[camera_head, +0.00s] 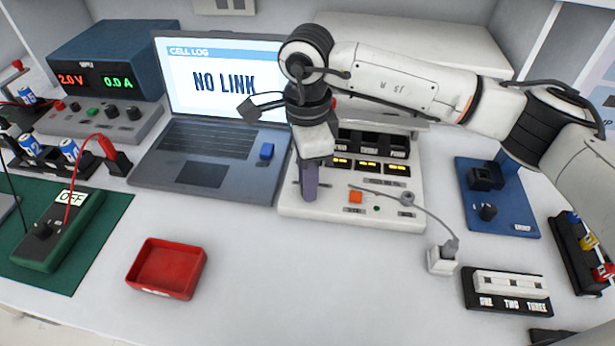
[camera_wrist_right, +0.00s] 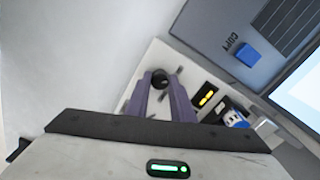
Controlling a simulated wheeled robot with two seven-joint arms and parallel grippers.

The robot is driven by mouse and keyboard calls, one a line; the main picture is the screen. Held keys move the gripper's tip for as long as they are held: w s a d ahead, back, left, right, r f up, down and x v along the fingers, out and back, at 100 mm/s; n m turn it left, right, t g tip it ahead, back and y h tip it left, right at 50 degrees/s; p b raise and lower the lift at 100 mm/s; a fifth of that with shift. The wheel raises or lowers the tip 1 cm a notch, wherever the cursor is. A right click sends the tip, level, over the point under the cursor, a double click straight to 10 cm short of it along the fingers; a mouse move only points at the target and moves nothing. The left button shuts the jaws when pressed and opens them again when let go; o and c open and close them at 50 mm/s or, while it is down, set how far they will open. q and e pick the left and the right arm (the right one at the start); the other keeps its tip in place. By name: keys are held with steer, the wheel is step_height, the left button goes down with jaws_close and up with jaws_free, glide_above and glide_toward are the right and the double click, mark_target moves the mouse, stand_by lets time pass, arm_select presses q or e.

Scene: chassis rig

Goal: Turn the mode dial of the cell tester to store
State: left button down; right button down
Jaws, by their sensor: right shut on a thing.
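The cell tester (camera_head: 330,211) is a white console in the middle of the table, with several small yellow displays, dark slots and an orange button (camera_head: 355,197). My right gripper (camera_head: 310,194) reaches down onto its left front part, its purple fingers pointing at the panel. In the right wrist view the fingers (camera_wrist_right: 159,86) are shut on a round black knob, the mode dial (camera_wrist_right: 160,77). The dial is hidden behind the fingers in the head view, and its setting cannot be read. My left gripper is not in view.
A laptop (camera_head: 205,177) reading NO LINK stands just left of the tester. A red tray (camera_head: 166,268) lies in front. A grey cable runs over the tester to a small white block (camera_head: 441,261). A blue fixture (camera_head: 512,215) stands right. The front middle table is clear.

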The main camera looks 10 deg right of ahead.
steer(key=shift+m+b, duration=0.4)
steer(key=shift+m, duration=1.5)
steer(key=m+b, duration=0.1)
steer(key=m, duration=0.2)
steer(key=shift+m, duration=0.3)
steer(key=m, duration=0.2)
steer(key=shift+m+b, duration=0.35)
steer(key=shift+m, duration=0.05)
steer(key=m, duration=0.5)
steer(key=shift+b, duration=0.3)
steer(key=m, duration=0.4)
steer(key=shift+m, duration=0.5)
